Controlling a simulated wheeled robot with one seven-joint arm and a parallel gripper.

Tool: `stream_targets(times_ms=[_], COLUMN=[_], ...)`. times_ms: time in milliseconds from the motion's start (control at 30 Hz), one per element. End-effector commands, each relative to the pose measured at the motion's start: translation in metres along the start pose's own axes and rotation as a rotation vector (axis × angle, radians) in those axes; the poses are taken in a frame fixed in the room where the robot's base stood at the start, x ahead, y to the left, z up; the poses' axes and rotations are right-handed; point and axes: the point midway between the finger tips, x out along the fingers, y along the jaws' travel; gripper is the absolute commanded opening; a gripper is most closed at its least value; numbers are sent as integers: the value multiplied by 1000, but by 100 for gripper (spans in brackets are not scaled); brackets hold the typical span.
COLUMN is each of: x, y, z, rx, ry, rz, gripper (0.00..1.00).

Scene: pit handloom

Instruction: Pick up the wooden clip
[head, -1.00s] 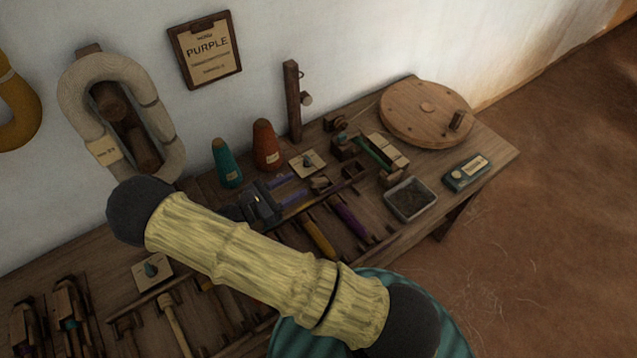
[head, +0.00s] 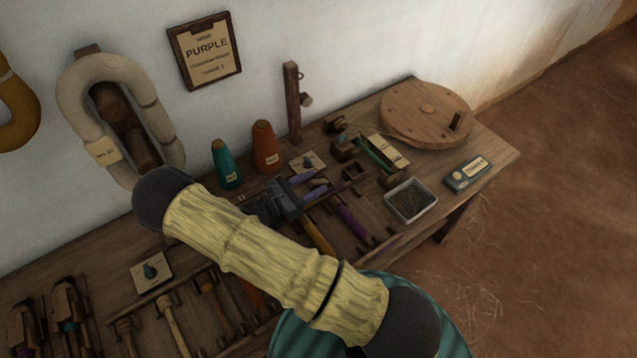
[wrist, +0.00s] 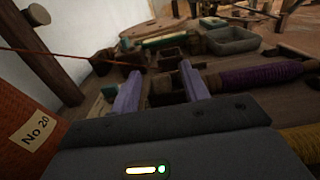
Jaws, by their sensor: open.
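My gripper (head: 317,184) is open, low over the workbench, with its two purple fingers pointing right in the head view. In the wrist view the fingers of my gripper (wrist: 160,80) stand apart. A small brown wooden piece (wrist: 165,92), which seems to be the wooden clip, shows low between them, partly hidden by the gripper body. I cannot tell whether a finger touches it. In the head view I cannot make the clip out clearly beside the fingers.
A small square wooden box (head: 355,172) lies just beyond the fingers. A purple-wound shuttle (head: 351,222) lies near, with a grey tray (head: 411,201) to its right. Orange (head: 266,148) and teal (head: 226,165) thread cones and a wooden post (head: 292,103) stand behind.

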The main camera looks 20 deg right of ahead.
Motion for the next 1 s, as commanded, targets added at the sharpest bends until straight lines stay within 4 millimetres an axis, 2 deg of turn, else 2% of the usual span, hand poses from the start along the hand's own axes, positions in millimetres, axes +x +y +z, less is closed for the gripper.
stream_targets(times_ms=[133,667,900,1000], x=[13,13,13,13], y=[0,0,0,0], z=[0,0,0,0], rx=[1,0,0,0], ry=[0,0,0,0], rz=[0,1,1,1], gripper=[45,45,0,0])
